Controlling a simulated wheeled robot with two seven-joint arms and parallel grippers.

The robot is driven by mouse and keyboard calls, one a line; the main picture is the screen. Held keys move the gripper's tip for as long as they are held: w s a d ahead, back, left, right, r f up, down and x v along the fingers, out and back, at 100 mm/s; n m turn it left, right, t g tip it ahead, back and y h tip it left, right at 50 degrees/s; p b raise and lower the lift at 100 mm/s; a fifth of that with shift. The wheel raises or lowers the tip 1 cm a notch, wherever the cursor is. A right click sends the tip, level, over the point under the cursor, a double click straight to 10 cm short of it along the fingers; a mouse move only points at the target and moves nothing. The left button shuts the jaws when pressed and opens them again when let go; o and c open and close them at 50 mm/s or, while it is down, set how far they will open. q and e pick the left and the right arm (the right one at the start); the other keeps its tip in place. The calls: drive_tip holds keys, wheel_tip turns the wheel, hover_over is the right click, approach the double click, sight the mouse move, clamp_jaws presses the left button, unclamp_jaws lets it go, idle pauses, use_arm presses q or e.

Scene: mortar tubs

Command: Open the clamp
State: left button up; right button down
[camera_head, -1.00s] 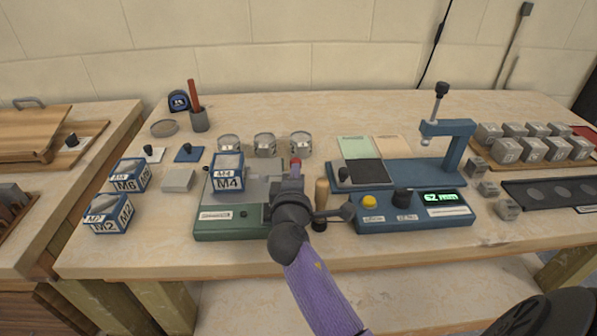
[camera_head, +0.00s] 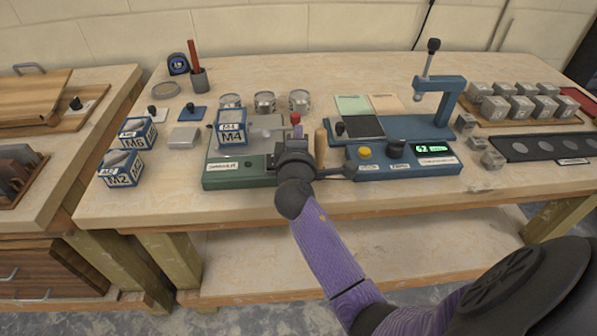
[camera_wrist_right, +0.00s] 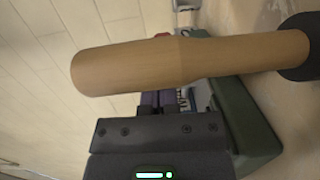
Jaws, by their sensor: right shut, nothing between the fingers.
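A green-based device (camera_head: 222,178) with a grey plate on top stands near the front of the bench. A red knob (camera_head: 296,118) shows just behind my right gripper (camera_head: 295,143) at the device's right end. It looks like the tip of the clamp lever; the rest of the clamp is hidden by my gripper and wrist. My right gripper is shut and empty, over the right end of the device. In the right wrist view its fingers (camera_wrist_right: 164,98) point toward the device, and a wooden handle (camera_wrist_right: 180,62) crosses in front of them. Whether they touch the clamp cannot be told.
A blue-white M4 tub (camera_head: 231,137) stands on the green device. The wooden handle (camera_head: 320,148) stands just right of my gripper. A blue device (camera_head: 400,172) reading 62 mm is further right. Tubs M6 (camera_head: 137,133) and M2 (camera_head: 121,168) stand left; metal tins are behind.

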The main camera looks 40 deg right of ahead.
drive_tip(key=shift+v, duration=1.1)
drive_tip(key=v, duration=0.2)
drive_tip(key=p+v, duration=0.1)
drive_tip(key=v, duration=0.3)
drive_tip(key=shift+s+d, duration=0.2)
drive_tip(key=shift+s, duration=0.25)
drive_tip(key=shift+v, duration=0.75)
use_arm(q)
drive_tip(key=shift+w+d+r, duration=0.1)
drive_tip(key=shift+d+r, duration=0.05)
drive_tip(key=shift+r, duration=0.65)
use_arm(e)
drive_tip(key=shift+s+d, duration=0.1)
